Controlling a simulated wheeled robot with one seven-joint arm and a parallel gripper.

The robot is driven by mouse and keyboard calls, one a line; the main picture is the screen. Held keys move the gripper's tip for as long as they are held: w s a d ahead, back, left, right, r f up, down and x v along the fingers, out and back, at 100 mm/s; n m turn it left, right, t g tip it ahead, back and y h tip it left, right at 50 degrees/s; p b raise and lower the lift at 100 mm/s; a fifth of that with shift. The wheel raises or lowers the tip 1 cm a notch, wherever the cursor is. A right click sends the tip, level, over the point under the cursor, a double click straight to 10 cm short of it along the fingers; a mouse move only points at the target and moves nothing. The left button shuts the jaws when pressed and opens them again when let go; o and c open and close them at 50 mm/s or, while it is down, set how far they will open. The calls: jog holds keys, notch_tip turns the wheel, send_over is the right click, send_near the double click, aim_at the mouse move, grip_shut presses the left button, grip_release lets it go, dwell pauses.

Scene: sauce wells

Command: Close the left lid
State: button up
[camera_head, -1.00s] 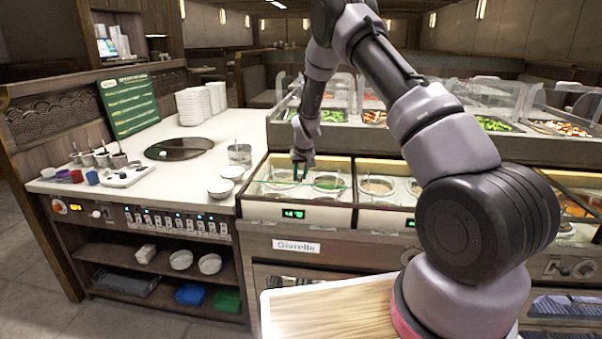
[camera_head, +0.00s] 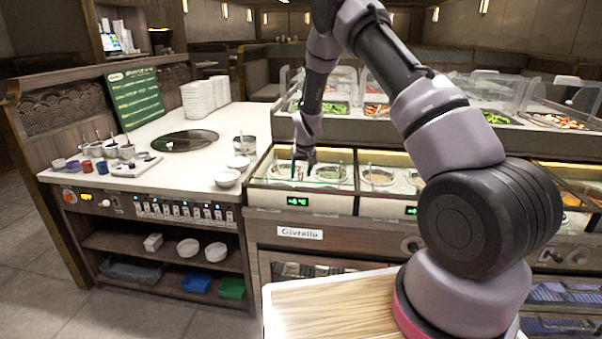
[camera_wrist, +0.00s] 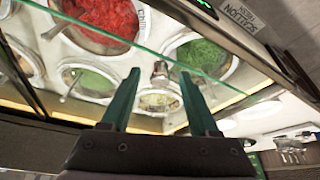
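The left sauce well (camera_head: 335,172) is in the counter, with round pots showing inside it. A clear glass lid with a green edge (camera_wrist: 135,47) crosses the wrist view over the pots. How far the lid covers the well is hard to tell. My gripper (camera_head: 301,168) is low over the left part of this well, fingers pointing down. In the wrist view my gripper (camera_wrist: 157,78) has its two teal fingers spread apart with nothing held between them. The fingertips are close to the glass edge; I cannot tell whether they touch it.
Pots of red (camera_wrist: 105,15) and green (camera_wrist: 202,55) food show beyond the fingers. A second well (camera_head: 385,177) adjoins on the right. White bowls (camera_head: 228,178) and a clear container (camera_head: 244,145) stand on the counter to the left. Salad trays with clear guards are behind.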

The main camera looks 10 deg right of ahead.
jog(key=v, duration=1)
jog(key=shift+r, duration=0.35)
jog(key=shift+s, duration=0.1)
